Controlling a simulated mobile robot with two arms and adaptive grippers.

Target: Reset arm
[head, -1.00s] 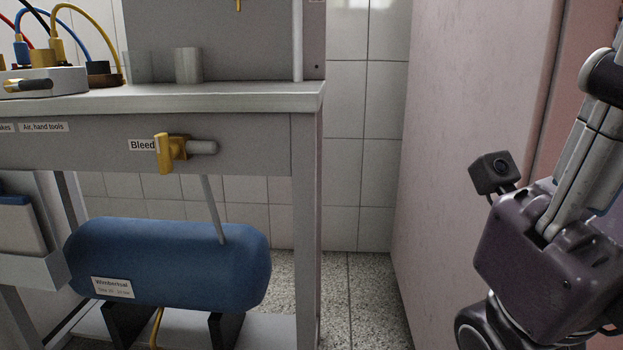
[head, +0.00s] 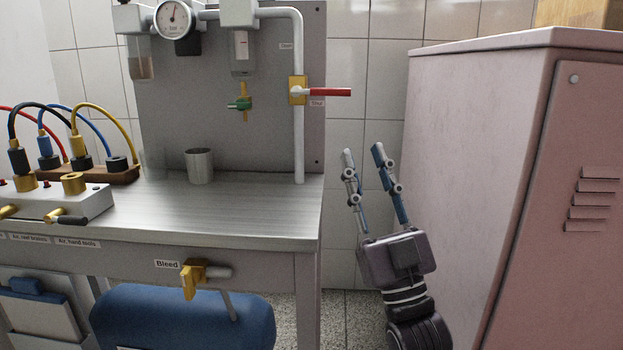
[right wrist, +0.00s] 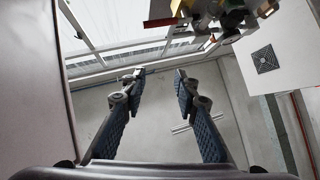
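My right gripper (head: 362,152) is upright in the head view, between the bench's right end and the pink cabinet. Its two fingers are apart with nothing between them. The right wrist view also shows the right gripper (right wrist: 155,75) with its fingers spread and empty. My left gripper is not in either view.
A metal bench (head: 240,212) carries a valve box (head: 55,205) with hoses and a metal cup (head: 199,166). A red-handled valve (head: 330,92) sticks out right from the back panel. A yellow bleed valve (head: 190,279) juts from the bench front above a blue tank (head: 170,322). A pink cabinet (head: 480,150) stands right.

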